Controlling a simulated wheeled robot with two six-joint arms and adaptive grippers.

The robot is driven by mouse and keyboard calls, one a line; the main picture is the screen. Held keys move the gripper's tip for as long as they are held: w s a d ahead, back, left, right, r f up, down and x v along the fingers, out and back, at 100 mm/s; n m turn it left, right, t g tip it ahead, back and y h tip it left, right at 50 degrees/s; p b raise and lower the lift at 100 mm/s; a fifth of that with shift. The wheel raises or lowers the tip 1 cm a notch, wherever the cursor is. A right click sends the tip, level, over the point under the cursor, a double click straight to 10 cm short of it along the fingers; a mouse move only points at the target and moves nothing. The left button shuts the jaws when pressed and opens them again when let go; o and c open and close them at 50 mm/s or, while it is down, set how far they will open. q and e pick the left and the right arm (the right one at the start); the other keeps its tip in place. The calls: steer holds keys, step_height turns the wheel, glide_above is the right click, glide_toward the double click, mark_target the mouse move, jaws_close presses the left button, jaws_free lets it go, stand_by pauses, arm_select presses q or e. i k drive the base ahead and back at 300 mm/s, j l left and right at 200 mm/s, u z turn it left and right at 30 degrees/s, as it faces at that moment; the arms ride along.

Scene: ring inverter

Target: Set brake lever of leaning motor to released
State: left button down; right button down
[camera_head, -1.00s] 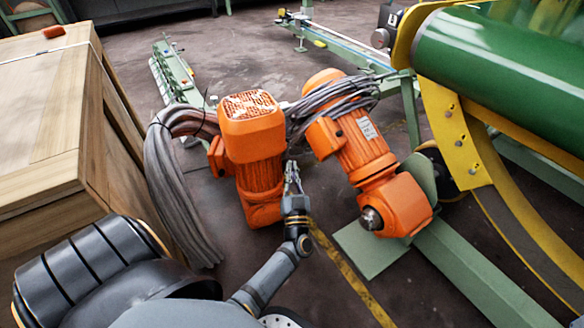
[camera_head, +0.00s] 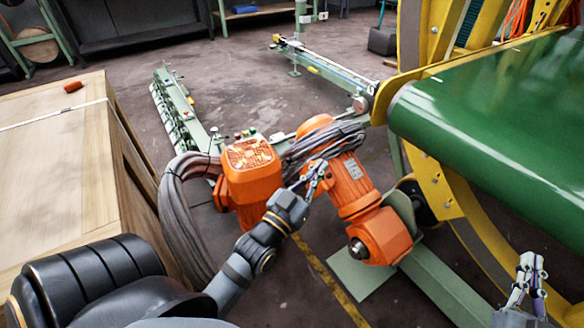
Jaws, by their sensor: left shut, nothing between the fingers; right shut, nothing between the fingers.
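The leaning orange motor (camera_head: 356,197) tilts to the left at its top, with a cable bundle draped around its upper part. Its brake lever cannot be made out. My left gripper (camera_head: 317,172) is shut and empty. In the picture it lies between the leaning motor and a second orange motor (camera_head: 250,178), overlapping the leaning motor's left side. I cannot tell whether it touches it. My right gripper (camera_head: 532,266) is shut and empty at the lower right, apart from the motors.
Thick grey cables (camera_head: 178,215) hang left of the second motor. A wooden crate (camera_head: 50,150) stands at the left. A green roller (camera_head: 500,120) and yellow frame (camera_head: 448,180) crowd the right. A green beam (camera_head: 440,285) runs across the floor below the leaning motor.

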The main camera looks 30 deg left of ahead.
mark_target(290, 161)
steer(key=l+u, duration=0.15)
steer(key=u, duration=0.25)
steer(key=l+u, duration=0.2)
steer(key=u, duration=0.15)
steer(key=l+u, duration=0.2)
steer(key=u, duration=0.2)
steer(key=l+u, duration=0.2)
steer(key=u, duration=0.15)
steer(key=l+u, duration=0.15)
steer(key=u, duration=0.25)
steer(key=i+l+u, duration=0.1)
steer(key=u, duration=0.3)
steer(key=l+u, duration=0.35)
